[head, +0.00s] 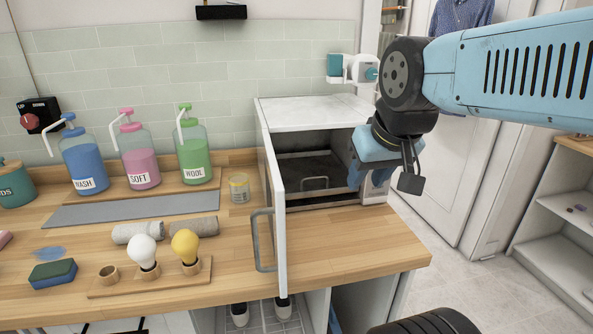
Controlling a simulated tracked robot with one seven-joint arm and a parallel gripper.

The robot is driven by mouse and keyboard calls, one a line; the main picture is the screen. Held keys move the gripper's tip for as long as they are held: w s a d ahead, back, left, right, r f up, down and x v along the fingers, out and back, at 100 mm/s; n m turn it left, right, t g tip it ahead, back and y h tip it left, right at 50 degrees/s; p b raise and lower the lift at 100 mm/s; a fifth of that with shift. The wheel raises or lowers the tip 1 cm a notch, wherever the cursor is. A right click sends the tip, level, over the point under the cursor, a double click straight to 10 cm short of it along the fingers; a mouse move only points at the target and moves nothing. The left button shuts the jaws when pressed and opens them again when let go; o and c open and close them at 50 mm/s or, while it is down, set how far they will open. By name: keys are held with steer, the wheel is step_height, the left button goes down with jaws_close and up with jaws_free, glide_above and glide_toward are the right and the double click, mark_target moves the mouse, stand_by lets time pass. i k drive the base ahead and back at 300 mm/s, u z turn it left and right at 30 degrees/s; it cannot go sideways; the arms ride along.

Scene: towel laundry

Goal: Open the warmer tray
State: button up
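The white warmer (315,112) stands on the wooden counter with its door (275,195) swung open toward the front. The door's grey bar handle (263,240) is on its outer side. Inside the dark cavity is the tray (308,202), low down, with a light bar handle (315,184) facing out. It looks pushed in. My gripper (384,181) is at the right front of the warmer, to the right of the tray handle and apart from it. Its fingers look spread and empty. It hides part of the warmer's right front panel.
WASH (83,163), SOFT (139,160) and WOOL (194,153) bottles stand at the back left. Rolled towels (194,227), a jar (239,188) and a bulb holder (150,281) are left of the open door. The counter (345,240) before the warmer is clear.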

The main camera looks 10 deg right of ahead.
mark_target(306, 174)
steer(key=z, duration=0.15)
steer(key=k, duration=0.6)
steer(key=u, duration=0.2)
steer(key=i, duration=0.6)
steer(key=z, duration=0.7)
steer(key=k, duration=0.35)
steer(key=z, duration=0.65)
